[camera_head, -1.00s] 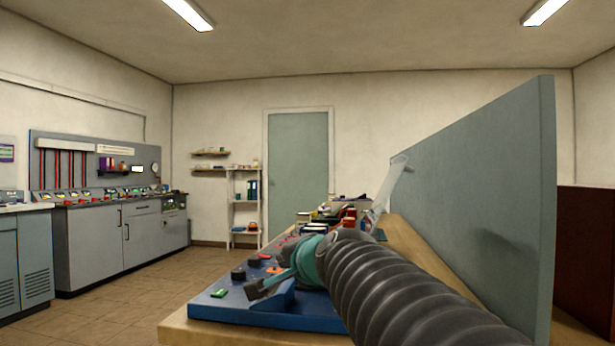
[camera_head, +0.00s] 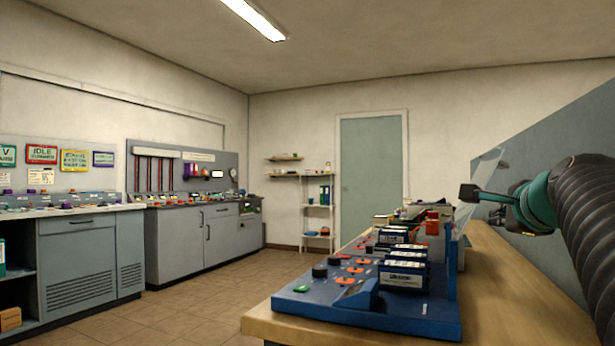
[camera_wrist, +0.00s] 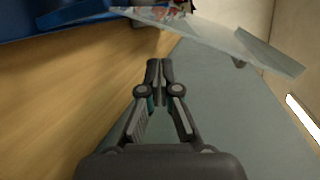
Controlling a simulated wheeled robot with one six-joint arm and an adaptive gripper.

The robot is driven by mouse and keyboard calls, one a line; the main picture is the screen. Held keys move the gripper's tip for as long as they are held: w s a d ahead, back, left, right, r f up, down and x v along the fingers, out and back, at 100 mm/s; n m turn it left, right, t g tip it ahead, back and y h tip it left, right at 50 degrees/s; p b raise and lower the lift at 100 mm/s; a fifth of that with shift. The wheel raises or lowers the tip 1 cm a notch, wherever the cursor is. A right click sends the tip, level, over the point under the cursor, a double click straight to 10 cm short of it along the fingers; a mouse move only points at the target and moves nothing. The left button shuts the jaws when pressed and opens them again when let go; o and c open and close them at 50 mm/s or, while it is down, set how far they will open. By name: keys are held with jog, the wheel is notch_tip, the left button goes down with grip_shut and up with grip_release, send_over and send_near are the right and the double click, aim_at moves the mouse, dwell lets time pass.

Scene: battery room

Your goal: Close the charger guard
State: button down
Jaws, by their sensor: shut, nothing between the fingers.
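The blue charger (camera_head: 420,318) sits on a wooden bench and holds several dark blue battery packs (camera_head: 404,274). Its guard, a clear panel (camera_head: 486,163), stands raised and tilted at the charger's right side. In the wrist view the guard (camera_wrist: 270,54) crosses the top as a pale see-through sheet. My gripper (camera_head: 466,192) is shut and empty, at the guard's right and nearer the camera in the head view. Its fingers (camera_wrist: 159,66) point towards the guard in the wrist view and look apart from it. The guard's lower edge is partly hidden by the packs.
The wooden bench top (camera_head: 505,300) is bare to the right of the charger. A grey upright panel (camera_head: 570,150) bounds the bench on the right. Grey cabinets (camera_head: 200,240) stand at the left, with open tiled floor between.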

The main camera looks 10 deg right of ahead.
jog(key=s+d+r+m+t+h+b, duration=0.1)
jog(key=s+d+r+t+b, duration=0.15)
jog(key=d+r, duration=0.55)
jog(key=p+x, duration=0.2)
jog(key=x, duration=0.8)
jog(key=shift+w+d+r+t, duration=0.15)
jog(key=shift+d+r+t, duration=0.15)
jog(key=shift+r, duration=0.25)
jog(key=shift+r+p, duration=0.15)
jog(key=shift+p, duration=0.15)
